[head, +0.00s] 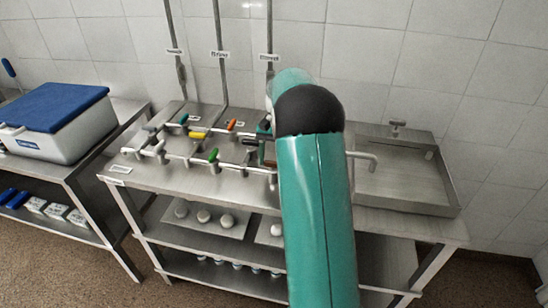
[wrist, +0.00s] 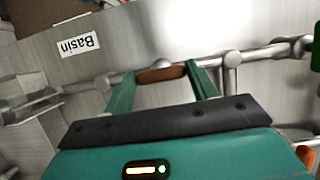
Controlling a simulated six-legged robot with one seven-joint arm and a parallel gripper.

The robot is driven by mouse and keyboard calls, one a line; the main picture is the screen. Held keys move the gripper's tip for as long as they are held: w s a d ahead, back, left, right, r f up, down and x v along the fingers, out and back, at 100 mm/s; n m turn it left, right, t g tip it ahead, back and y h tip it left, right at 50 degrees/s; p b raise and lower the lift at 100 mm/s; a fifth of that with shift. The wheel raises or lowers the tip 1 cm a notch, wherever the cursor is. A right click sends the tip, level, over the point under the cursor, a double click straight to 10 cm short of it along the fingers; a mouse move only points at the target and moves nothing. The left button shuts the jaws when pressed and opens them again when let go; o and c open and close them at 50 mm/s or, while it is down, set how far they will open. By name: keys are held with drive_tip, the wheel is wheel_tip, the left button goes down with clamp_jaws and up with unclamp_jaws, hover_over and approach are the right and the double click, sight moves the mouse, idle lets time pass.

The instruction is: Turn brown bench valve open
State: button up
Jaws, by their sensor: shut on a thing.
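The brown valve handle (wrist: 162,73) shows in the wrist view, lying across the picture on a metal pipe. My gripper (wrist: 161,76) has a green finger at each end of the handle and is shut on it. The pipe (wrist: 260,54) runs on to the right past a metal fitting. In the head view my teal arm stretches over the steel bench (head: 190,175) and hides most of my gripper and this valve.
A label reading "Basin" (wrist: 78,44) is on the bench. Other valves have green (head: 213,155), yellow (head: 197,135) and orange (head: 231,125) handles. A steel basin (head: 405,185) is on the right. A blue-lidded cooler (head: 60,120) stands on a left table.

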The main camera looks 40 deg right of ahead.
drive_tip(key=o, duration=1)
drive_tip(key=v, duration=1.4)
drive_tip(key=s+a+r+n+t+h, duration=0.15)
drive_tip(key=s+a+r, duration=0.3)
drive_tip(key=a, duration=0.45)
drive_tip(key=s+a+r+n+t+h, duration=0.1)
drive_tip(key=s+a+r+n+t, duration=0.25)
drive_tip(key=a, duration=0.55)
drive_tip(key=s+a+f+n+t, duration=0.1)
drive_tip(key=s+a+f+n, duration=0.1)
drive_tip(key=s+a, duration=0.3)
drive_tip(key=s+a+f+n+t, duration=0.2)
drive_tip(key=s+a+f, duration=0.3)
drive_tip(key=s, duration=0.8)
drive_tip(key=shift+s+a+t+h, duration=0.3)
drive_tip(key=shift+s+a+h, duration=0.1)
drive_tip(key=shift+a, duration=0.4)
